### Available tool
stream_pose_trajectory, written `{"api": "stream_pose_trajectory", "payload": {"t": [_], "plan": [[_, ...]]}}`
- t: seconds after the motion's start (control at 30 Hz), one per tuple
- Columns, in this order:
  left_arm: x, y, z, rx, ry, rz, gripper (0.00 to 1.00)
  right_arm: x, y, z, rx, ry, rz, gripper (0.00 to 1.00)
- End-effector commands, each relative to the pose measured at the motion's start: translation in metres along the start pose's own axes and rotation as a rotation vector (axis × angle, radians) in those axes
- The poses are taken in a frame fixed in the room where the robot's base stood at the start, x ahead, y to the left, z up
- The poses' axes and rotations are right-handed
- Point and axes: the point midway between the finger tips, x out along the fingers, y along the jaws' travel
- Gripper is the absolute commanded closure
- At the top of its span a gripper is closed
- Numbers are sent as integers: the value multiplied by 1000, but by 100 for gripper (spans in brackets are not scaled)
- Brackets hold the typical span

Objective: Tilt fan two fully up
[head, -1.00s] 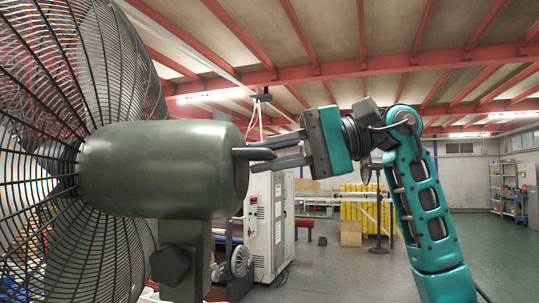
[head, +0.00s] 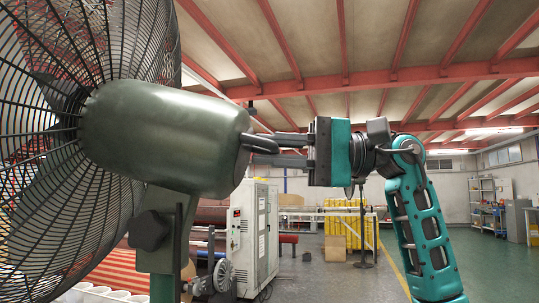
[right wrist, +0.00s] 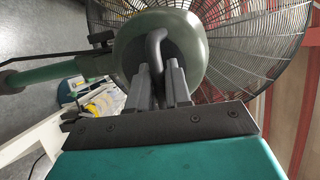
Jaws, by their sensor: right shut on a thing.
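The fan's dark green motor housing (head: 165,130) fills the left of the head view. It slopes, with its rear end lower than the end at the black wire cage (head: 45,190). A dark knob (head: 150,230) sits on the bracket under it. My right gripper (head: 278,151) is at the rear of the housing, shut on the dark handle (head: 252,143). In the right wrist view the curved handle (right wrist: 155,42) passes between the fingers (right wrist: 158,72), with the housing (right wrist: 190,30) behind. No label tells which fan this is. My left gripper is out of view.
A white cabinet (head: 254,235) stands behind the fan, with yellow stacks (head: 350,225) beyond it. Shelves (head: 485,200) stand far right. The grey floor (head: 330,280) between is mostly open. Blue-and-white equipment (right wrist: 72,90) shows in the right wrist view.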

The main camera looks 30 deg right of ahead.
Motion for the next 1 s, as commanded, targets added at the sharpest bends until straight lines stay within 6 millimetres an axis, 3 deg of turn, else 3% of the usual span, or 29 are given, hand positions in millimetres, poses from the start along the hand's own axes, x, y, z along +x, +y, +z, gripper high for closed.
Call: {"api": "stream_pose_trajectory", "payload": {"t": [0.17, 0.2, 0.23, 0.57, 0.67, 1.0], "plan": [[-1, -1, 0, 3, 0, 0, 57, 0, -1, 0, 1, 1, 0, 100], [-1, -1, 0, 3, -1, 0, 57, 0, -1, 0, 0, 1, 0, 79], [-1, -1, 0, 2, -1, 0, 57, 0, -1, 0, 0, 1, 0, 76], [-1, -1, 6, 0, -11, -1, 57, -5, -1, 0, 1, 2, 0, 76], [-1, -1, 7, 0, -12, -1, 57, -18, -1, -1, 0, 5, -2, 76], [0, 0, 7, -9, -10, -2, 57, -91, -1, -1, 2, 5, -1, 76]]}}
